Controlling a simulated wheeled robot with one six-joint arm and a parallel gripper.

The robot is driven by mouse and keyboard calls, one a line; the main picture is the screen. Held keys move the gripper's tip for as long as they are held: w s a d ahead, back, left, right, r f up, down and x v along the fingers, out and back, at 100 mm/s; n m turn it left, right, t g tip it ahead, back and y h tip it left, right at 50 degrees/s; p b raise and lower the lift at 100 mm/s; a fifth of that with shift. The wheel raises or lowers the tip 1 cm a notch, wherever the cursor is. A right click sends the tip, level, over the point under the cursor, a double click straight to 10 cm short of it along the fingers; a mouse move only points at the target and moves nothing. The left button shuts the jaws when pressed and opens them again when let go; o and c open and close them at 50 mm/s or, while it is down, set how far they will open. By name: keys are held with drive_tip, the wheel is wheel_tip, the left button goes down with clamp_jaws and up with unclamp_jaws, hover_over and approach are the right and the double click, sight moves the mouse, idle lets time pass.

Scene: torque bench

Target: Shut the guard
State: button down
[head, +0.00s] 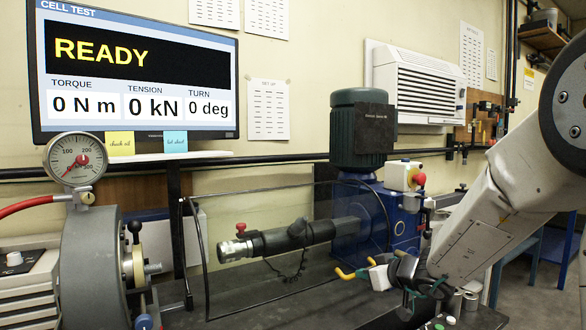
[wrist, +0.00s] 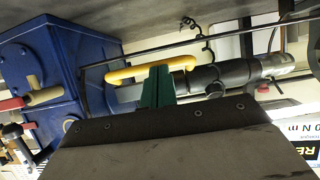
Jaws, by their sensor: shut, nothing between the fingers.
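The guard (head: 262,295) is a clear panel in a thin black frame, in front of the dark tool bar (head: 290,238) in the head view. Its yellow handle (head: 346,273) is at its lower right, close to my gripper (head: 371,263). In the wrist view the green fingertips (wrist: 158,86) are shut and empty, and they overlap the middle of the yellow handle (wrist: 120,76). I cannot tell whether they touch it. The guard's dark frame rod (wrist: 200,44) runs beside the handle there. My wrist hides part of the handle side in the head view.
A blue machine housing (head: 375,215) with a green motor (head: 357,125) stands behind my gripper. A grey round fixture (head: 92,265) with a pressure gauge (head: 76,160) stands at the left. A screen (head: 135,70) reads READY. Bench surface shows in front of the guard.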

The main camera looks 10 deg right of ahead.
drive_tip(key=s+d+f, duration=0.3)
drive_tip(key=s+f, duration=0.1)
drive_tip(key=s, duration=0.3)
drive_tip(key=shift+s+f, duration=0.35)
